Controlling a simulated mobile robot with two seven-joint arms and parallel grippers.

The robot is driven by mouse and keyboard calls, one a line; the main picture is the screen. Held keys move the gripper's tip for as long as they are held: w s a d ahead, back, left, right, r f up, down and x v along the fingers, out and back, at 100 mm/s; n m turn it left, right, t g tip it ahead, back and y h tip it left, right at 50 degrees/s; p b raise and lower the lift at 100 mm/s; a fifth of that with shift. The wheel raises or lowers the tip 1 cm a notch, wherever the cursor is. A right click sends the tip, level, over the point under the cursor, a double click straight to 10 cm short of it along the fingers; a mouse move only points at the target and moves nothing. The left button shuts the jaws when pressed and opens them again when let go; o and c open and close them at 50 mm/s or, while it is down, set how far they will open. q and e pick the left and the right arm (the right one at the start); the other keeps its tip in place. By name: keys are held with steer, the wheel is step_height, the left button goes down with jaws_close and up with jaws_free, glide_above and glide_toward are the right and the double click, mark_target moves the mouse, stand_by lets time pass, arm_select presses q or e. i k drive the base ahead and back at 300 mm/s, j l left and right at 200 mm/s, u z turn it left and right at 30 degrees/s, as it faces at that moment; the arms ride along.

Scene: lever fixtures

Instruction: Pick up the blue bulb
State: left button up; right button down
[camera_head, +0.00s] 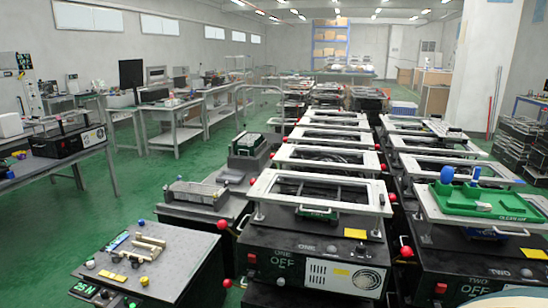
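A blue rounded object (447,174), which looks like the blue bulb, stands at the left end of a green tray (490,206) on the right. A smaller blue upright piece (475,174) stands beside it on the same tray. The tray lies on a white frame on top of the black box marked "TWO" (470,262). Neither of my grippers shows in the head view.
The black box marked "ONE" and "OFF" (312,266) stands in the middle with a raised white frame (318,204) and red knobs. A dark table (190,250) with small parts is at the lower left. Green floor (125,205) is clear at left.

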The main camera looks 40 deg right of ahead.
mark_target(447, 172)
steer(key=z, duration=2.25)
